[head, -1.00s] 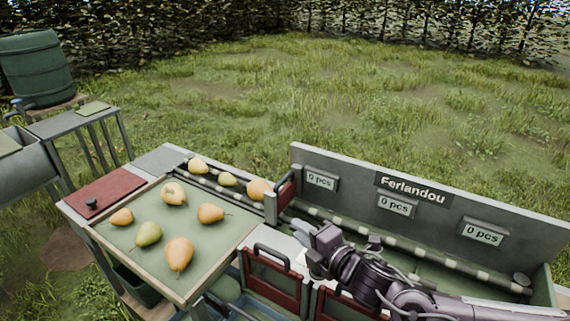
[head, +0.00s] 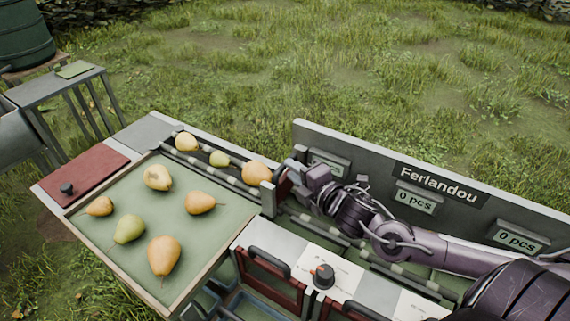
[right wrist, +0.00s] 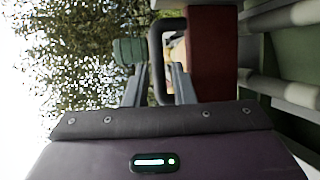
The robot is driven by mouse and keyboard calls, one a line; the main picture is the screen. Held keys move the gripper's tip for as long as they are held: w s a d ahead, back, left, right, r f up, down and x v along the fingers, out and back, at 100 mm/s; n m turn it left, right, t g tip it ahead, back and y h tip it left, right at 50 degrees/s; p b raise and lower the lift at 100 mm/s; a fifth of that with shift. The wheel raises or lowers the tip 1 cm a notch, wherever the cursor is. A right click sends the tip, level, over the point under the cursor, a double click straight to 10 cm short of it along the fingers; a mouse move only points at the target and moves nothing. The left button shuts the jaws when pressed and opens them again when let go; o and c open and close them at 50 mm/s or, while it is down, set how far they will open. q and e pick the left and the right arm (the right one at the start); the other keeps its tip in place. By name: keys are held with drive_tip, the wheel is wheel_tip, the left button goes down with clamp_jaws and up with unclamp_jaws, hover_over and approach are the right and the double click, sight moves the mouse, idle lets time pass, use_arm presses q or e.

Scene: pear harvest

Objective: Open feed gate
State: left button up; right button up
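The red feed gate (head: 283,188) stands across the roller lane where the pear tray meets the grey sorting bench. In the right wrist view its red panel (right wrist: 212,55) is upright, with a black handle (right wrist: 156,60) on its side. My right gripper (head: 301,176) is at the gate, on the bench side. In the right wrist view the gripper's two fingers (right wrist: 158,85) are apart, with the handle bar between them and a gap visible. In the head view my gripper hides the handle. My left gripper is not in view.
Several pears lie on the green tray (head: 215,235), and three pears (head: 219,158) sit in the lane behind the gate. The sign panel (head: 370,170) rises behind my right arm. An orange-black knob (head: 323,276) and red doors with handles (head: 272,285) are in front.

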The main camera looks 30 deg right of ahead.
drive_tip(key=x, duration=0.3)
drive_tip(key=shift+w+r, duration=0.1)
drive_tip(key=shift+w, duration=0.15)
drive_tip(key=shift+w+a, duration=0.1)
drive_tip(key=shift+w, duration=0.2)
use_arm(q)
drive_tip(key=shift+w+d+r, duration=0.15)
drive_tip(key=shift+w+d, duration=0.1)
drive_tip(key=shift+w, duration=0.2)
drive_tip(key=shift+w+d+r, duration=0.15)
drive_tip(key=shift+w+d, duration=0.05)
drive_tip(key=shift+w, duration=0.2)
use_arm(e)
clamp_jaws()
